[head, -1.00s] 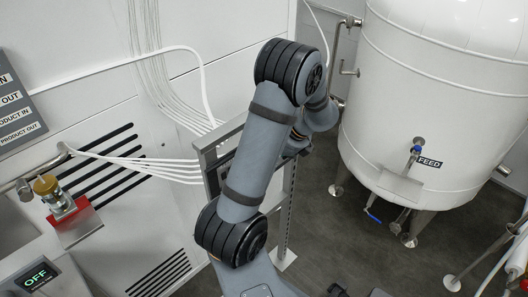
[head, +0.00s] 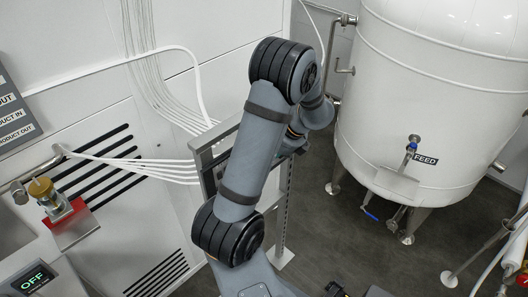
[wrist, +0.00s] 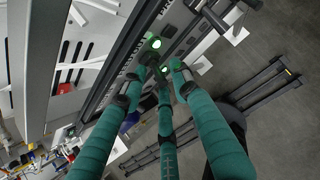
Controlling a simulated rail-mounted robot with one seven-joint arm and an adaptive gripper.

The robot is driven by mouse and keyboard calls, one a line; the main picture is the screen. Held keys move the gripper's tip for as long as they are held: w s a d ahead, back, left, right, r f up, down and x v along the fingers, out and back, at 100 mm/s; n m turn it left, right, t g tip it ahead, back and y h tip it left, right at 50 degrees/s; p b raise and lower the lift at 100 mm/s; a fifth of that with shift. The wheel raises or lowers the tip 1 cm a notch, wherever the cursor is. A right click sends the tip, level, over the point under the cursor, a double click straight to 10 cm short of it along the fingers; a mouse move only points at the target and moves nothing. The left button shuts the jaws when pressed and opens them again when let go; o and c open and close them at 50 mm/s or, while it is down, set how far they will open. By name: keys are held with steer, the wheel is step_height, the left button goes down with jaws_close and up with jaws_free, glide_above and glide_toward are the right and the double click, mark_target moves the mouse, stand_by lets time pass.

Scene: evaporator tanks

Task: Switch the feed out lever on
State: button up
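In the wrist view, my gripper (wrist: 163,68) has green fingers with dark tips that converge close to a dark control panel (wrist: 118,68). The tips stay apart, and nothing is clearly held between them. A dark lever or knob (wrist: 169,31) stands near the first light. I cannot read which control is the feed out lever, nor tell whether a fingertip touches one.
A large white tank (head: 430,110) marked FEED, with a blue-handled valve (head: 370,214) below, stands at the right. White pipes (head: 135,161) run along the left wall. Dark floor (head: 330,235) lies open between stand and tank. A dark rail-like frame (wrist: 262,85) shows in the wrist view.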

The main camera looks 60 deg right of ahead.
steer(key=v, duration=1.1)
steer(key=shift+s+r, duration=0.3)
steer(key=x, duration=1.2)
steer(key=shift+w+f, duration=0.1)
steer(key=shift+f, duration=0.05)
